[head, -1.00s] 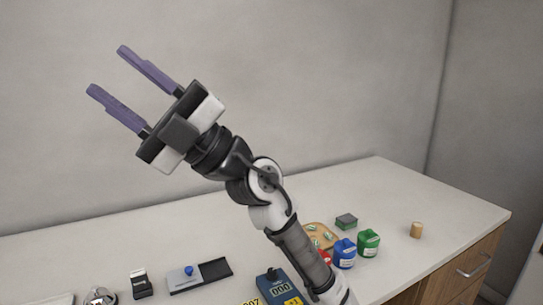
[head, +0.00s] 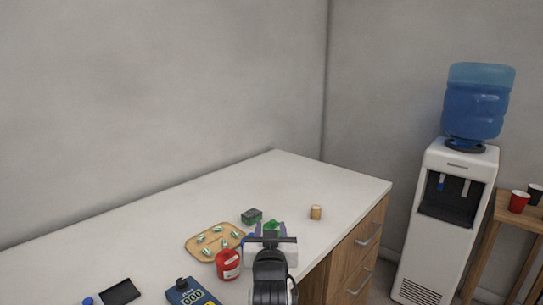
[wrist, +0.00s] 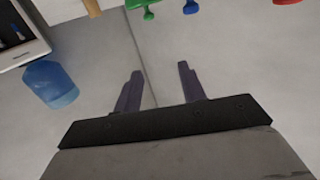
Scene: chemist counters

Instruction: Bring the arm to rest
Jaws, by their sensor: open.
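My gripper (head: 270,232) is low in the middle of the head view, seen from behind, in front of the counter's right part. It partly hides the green jar (head: 271,225) and a blue jar beside it. The wrist view shows its two purple fingers (wrist: 160,70) apart, with nothing between them but bare wall and a corner line behind. No object is held.
The white counter (head: 130,230) carries a tan tray (head: 192,246) of green-and-white pieces, a red jar (head: 228,265), a blue counter device (head: 187,292), a green-topped block (head: 252,216) and a tan cylinder (head: 316,212). A water cooler (head: 440,230) stands right, near a wooden stand (head: 485,240) with cups.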

